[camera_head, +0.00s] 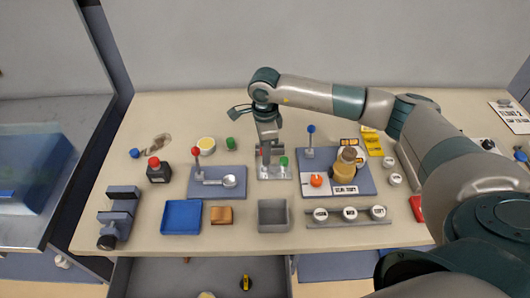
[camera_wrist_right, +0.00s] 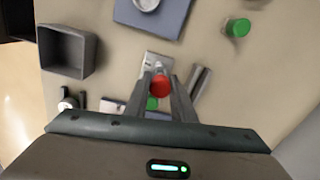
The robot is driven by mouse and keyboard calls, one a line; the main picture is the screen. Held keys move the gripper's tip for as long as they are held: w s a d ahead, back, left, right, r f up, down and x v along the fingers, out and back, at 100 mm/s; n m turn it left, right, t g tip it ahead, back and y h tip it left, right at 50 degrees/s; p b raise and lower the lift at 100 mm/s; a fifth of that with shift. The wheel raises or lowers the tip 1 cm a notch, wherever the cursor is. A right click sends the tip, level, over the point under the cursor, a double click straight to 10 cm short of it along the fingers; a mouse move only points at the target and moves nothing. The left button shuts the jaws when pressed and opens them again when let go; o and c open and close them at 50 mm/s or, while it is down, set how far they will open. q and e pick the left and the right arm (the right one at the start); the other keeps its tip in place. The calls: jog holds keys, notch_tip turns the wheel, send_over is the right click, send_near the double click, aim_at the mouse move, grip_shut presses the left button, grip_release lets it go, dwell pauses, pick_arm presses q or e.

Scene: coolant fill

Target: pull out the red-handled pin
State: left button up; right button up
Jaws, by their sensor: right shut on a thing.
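My right gripper (camera_head: 267,150) reaches down from above onto a small metal fixture plate (camera_head: 275,174) in the middle of the table. In the right wrist view its two fingers (camera_wrist_right: 160,90) are closed around the round red handle of the pin (camera_wrist_right: 160,86). The rest of the pin is hidden below the handle, so I cannot tell how deep it sits. A green knob (camera_head: 284,161) stands on the same fixture, close beside the gripper; it also shows in the right wrist view (camera_wrist_right: 152,103). My left gripper is not in view.
Left of the fixture is a blue-grey board (camera_head: 217,187) with a red-knobbed lever. Right of it is another board (camera_head: 366,186) with a blue-knobbed lever and an amber bottle (camera_head: 345,164). A grey bin (camera_head: 273,215) and a blue tray (camera_head: 181,217) stand in front.

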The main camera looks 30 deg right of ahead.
jog(key=shift+r, duration=0.8)
